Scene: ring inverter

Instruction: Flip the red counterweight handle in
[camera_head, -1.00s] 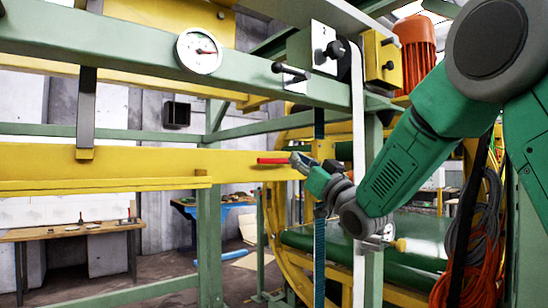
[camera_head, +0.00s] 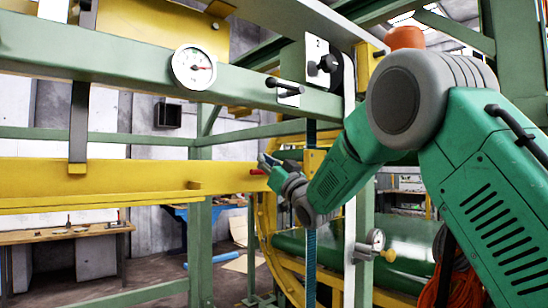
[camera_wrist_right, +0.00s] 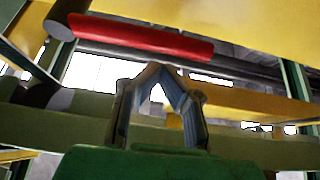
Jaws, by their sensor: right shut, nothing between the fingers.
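The red counterweight handle (camera_head: 258,172) shows as a short red end beside the yellow beam in the head view. In the right wrist view the red handle (camera_wrist_right: 140,36) is a long bar with a dark grey end at its left. My right gripper (camera_head: 266,160) is at the handle in the head view and hides part of it. In the right wrist view the fingertips of my right gripper (camera_wrist_right: 158,72) are together and empty, just below the bar in the picture. I cannot tell whether they touch it. My left gripper is not in view.
A long yellow beam (camera_head: 100,174) runs left of the handle. A green frame rail with a round gauge (camera_head: 194,67) lies above. A black-knobbed handle (camera_head: 284,87) sticks out of the rail. A white upright strip (camera_head: 350,235) and green posts stand close to my right arm.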

